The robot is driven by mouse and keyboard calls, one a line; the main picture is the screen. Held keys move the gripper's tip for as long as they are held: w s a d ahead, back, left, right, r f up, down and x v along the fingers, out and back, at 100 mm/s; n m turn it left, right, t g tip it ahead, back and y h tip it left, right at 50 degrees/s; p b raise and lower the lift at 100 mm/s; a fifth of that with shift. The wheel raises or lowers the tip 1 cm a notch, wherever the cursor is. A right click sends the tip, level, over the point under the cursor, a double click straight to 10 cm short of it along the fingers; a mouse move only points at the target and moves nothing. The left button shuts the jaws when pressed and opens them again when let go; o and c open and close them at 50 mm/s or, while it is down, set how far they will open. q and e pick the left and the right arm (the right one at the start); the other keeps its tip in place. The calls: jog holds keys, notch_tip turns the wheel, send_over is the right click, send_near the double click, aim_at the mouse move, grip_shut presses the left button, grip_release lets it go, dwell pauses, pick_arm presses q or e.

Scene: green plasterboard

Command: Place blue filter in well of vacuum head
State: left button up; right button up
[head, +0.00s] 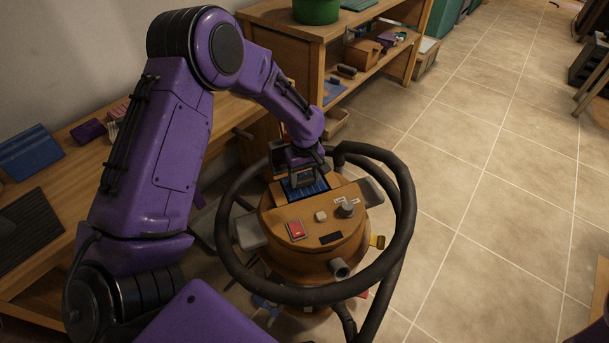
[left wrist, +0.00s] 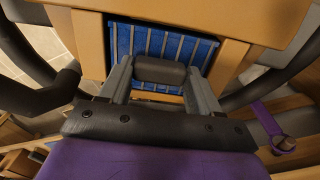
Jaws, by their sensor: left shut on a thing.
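The vacuum head (head: 275,220) is an orange-brown drum with a red switch, knobs and a grey port on top. The blue filter (head: 308,189) lies at the opening in its far side. In the left wrist view the filter (left wrist: 122,40) shows blue with pale ribs and a dark grip block, with orange walls of the well (left wrist: 89,45) on both sides. My left gripper (head: 302,172) is over it, its fingers shut on the filter's grip block. I cannot tell whether the filter is fully seated. My right gripper is not in view.
A thick black hose (head: 402,205) loops around the vacuum head. A wooden bench (head: 60,240) stands at the left and a wooden shelf unit (head: 285,22) behind, with a green bucket (head: 316,10) on top.

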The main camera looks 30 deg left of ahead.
aim_at(304, 178)
pick_arm(q)
jog(key=o, duration=1.3)
jog(key=shift+f, duration=0.15)
jog(key=shift+o, duration=0.2)
notch_tip(304, 178, up, 12)
jog(key=p, duration=0.1)
jog(key=shift+r, duration=0.2)
